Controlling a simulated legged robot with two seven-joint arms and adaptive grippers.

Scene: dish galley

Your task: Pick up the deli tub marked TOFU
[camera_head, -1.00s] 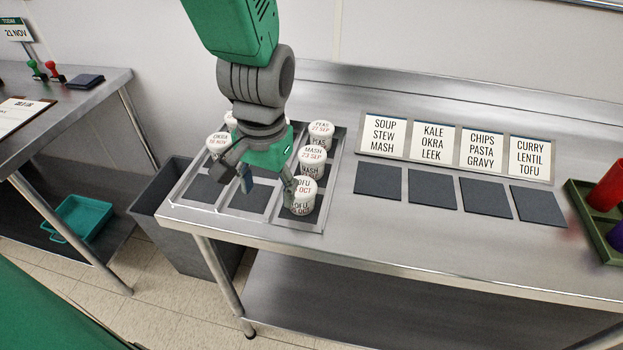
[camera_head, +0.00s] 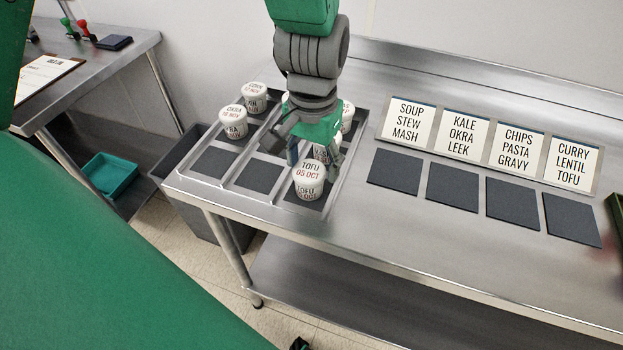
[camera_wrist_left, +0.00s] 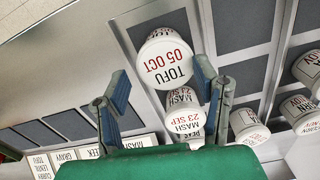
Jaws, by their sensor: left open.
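The white deli tub marked TOFU, 05 OCT (camera_head: 308,182) stands upright in the front right cell of a metal rack (camera_head: 283,200). In the left wrist view the TOFU tub (camera_wrist_left: 166,60) shows its lid, roughly between the fingertips and beyond them. My left gripper (camera_head: 314,158) is open and points down just behind the tub, above the rack. In the left wrist view its blue-padded fingers (camera_wrist_left: 162,80) are spread with nothing held. I cannot tell whether a finger touches the tub. My right gripper is not in view.
The MASH tub (camera_wrist_left: 183,112) stands directly behind the TOFU tub, partly hidden by my gripper. OKRA (camera_head: 233,122) and another tub (camera_head: 256,98) stand at the rack's left. Front left and middle cells are empty. Labelled cards (camera_head: 488,145) and dark mats (camera_head: 452,187) lie right.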

